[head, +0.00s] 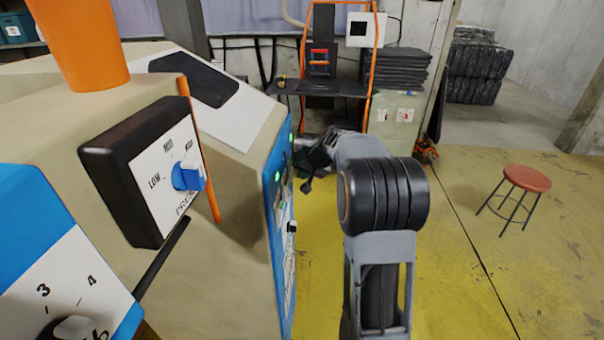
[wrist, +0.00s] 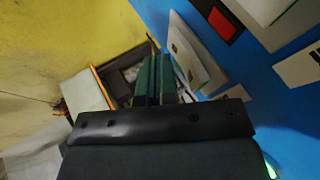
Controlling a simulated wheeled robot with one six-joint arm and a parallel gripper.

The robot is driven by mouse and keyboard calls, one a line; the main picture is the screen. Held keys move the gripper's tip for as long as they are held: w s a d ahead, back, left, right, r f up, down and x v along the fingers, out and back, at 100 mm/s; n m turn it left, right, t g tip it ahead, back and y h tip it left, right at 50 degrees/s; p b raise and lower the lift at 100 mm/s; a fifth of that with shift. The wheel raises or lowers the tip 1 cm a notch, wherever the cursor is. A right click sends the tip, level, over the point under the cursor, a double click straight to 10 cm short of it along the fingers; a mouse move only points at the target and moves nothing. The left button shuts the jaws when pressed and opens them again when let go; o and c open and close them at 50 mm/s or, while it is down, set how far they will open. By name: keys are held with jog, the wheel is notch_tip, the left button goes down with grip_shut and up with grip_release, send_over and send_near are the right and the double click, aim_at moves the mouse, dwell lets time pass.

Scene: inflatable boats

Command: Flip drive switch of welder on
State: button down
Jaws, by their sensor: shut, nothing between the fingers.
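The welder is a large beige machine (head: 235,190) on the left in the head view. Its blue front panel (head: 276,190) is seen almost edge-on, with green lights and a small dark knob or switch (head: 291,227). I cannot tell which part is the drive switch. My gripper (head: 308,186) is in front of this panel, small and partly hidden by my arm. In the wrist view my gripper (wrist: 155,72) is shut and empty, its green fingers together. The blue panel (wrist: 262,85) fills the right side there, with pale plates and a red-and-black part (wrist: 222,22).
A red stool (head: 527,180) stands at the right. An orange-framed rack (head: 305,60) is behind. The yellow floor (head: 450,260) is mostly clear.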

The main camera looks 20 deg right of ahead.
jog(key=s+d+r+b, duration=0.1)
jog(key=s+d+r, duration=0.5)
jog(key=s, duration=0.2)
jog(key=shift+r+b, duration=0.25)
jog(key=shift+b, duration=0.05)
dwell(0.4)
jog(key=s+a+f+m+g, duration=0.1)
jog(key=s+f+g, duration=0.1)
jog(key=s+f, duration=0.3)
jog(key=s+a+n+g+h+p, duration=0.1)
jog(key=s+a+n+p, duration=0.3)
jog(key=s+a, duration=1.2)
jog(key=a+n+h, duration=0.1)
jog(key=a+n, duration=0.1)
jog(key=a, duration=0.1)
jog(key=shift+s+h, duration=0.15)
jog(key=shift+h, duration=0.25)
